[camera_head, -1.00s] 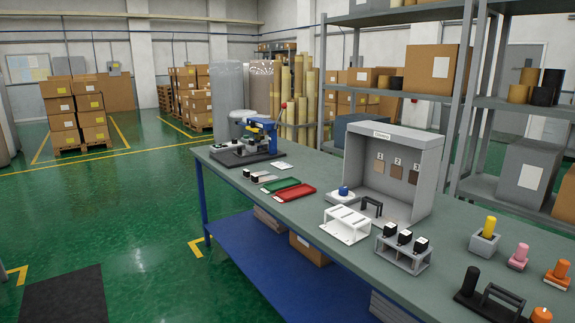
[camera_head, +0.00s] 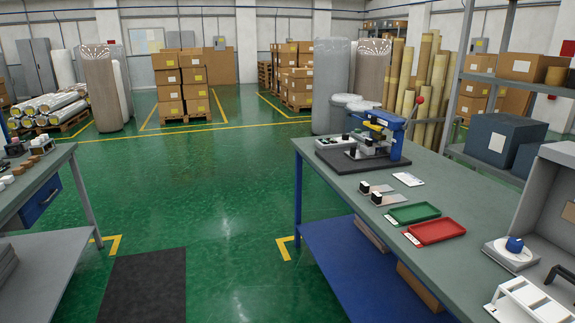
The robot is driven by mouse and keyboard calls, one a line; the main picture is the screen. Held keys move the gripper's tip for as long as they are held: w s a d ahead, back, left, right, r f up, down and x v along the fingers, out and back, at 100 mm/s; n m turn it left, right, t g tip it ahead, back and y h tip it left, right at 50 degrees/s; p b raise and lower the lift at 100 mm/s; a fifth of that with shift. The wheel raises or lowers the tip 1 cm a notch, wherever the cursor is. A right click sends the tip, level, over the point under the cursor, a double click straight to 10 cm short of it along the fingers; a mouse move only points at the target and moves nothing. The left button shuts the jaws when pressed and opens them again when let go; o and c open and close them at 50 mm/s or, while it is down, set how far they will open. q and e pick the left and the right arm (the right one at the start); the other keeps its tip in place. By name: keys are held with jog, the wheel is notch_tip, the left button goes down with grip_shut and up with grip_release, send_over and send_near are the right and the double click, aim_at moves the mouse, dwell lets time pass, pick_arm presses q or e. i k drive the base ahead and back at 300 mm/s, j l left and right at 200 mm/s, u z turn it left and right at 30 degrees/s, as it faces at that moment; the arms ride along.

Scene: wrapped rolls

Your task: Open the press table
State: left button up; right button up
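A blue bench press (camera_head: 384,130) with a red-knobbed lever stands on a dark base plate (camera_head: 340,164) at the far end of the green-grey workbench (camera_head: 345,190) on the right. Small black-and-white parts sit on the base plate beside the press. Whether any moving table of the press is in or out cannot be told at this size. Neither of my grippers shows in the head view.
A green tray (camera_head: 414,214), a red tray (camera_head: 437,231) and two small stamps lie on the workbench nearer me. Another bench (camera_head: 50,165) stands at the left. The green floor (camera_head: 210,205) between the benches is clear, with a black mat (camera_head: 143,285). Stacked cartons (camera_head: 182,85) stand behind.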

aim_at(364, 153)
jog(key=i+u, duration=0.35)
jog(key=i, duration=1.5)
